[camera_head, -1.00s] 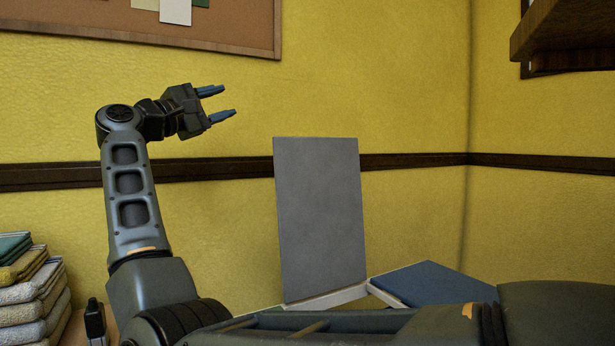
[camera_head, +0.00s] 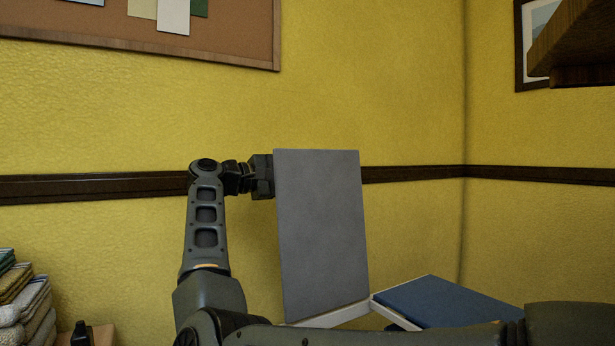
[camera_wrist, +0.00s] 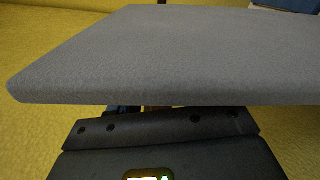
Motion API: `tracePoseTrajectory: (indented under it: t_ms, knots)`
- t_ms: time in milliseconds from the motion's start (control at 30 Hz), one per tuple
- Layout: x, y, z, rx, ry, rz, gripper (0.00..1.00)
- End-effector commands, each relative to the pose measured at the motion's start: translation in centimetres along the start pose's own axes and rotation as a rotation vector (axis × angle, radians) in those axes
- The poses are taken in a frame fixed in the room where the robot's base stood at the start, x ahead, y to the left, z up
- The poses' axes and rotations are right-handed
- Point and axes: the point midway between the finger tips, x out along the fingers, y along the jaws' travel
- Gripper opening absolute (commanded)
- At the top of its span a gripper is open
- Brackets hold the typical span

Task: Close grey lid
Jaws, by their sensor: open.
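The grey lid (camera_head: 322,235) stands upright and raised in the head view, above the white rim of the washer (camera_head: 340,314). Beside it a blue lid (camera_head: 447,301) lies nearly flat. My gripper (camera_head: 264,177) is at the grey lid's upper left edge. Its fingers are hidden behind the lid in the head view. In the wrist view the grey lid (camera_wrist: 180,55) spans the picture in front of my gripper (camera_wrist: 140,109), covering most of the fingers. Whether they touch the lid cannot be told.
A stack of folded towels (camera_head: 22,305) is at the lower left, with a small dark object (camera_head: 81,334) near it. A wooden shelf (camera_head: 575,45) juts out at the upper right. The yellow wall is behind the lid. Open air surrounds the lid's top.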

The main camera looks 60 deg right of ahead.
Motion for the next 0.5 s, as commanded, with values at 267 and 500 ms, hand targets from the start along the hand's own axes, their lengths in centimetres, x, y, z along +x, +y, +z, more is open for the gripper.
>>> tracePoseTrajectory:
  t_ms: [267, 500]
  knots:
    - [3.1, 0.0, 0.0, 0.0, 0.0, 0.0, 0.48]
    - [3.5, 0.0, 0.0, 0.0, 0.002, 0.001, 0.48]
